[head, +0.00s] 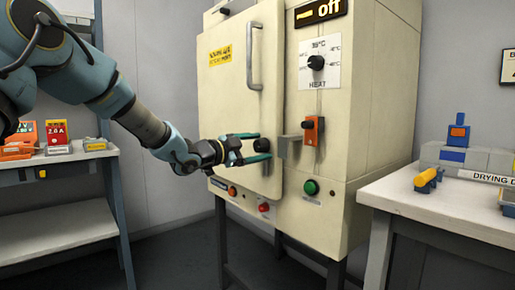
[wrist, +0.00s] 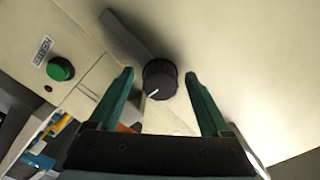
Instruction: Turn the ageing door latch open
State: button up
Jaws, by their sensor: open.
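The ageing cabinet door (head: 229,100) is cream and looks closed. Its latch appears to be the dark round knob (head: 265,145) with a grey bar (head: 291,137) reaching right across the door edge. In the wrist view the knob (wrist: 160,79) has a white mark, and the grey bar (wrist: 124,37) runs up and left from behind it. My gripper (head: 263,146) is open at the door, with its green fingers on either side of the knob. The wrist view shows gaps between the knob and both fingertips (wrist: 160,77). The head view partly hides the knob behind the fingers.
An orange switch (head: 313,131), a heat dial (head: 316,62) and a green button (head: 311,187) sit right of the door. The door has a vertical grey handle (head: 254,55). A bench (head: 440,205) stands at right, a shelf table (head: 55,160) at left.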

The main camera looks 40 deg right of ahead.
jog(key=shift+a, duration=0.1)
jog(key=a+p, duration=0.1)
jog(key=a, duration=0.9)
jog(key=shift+w+a, duration=0.3)
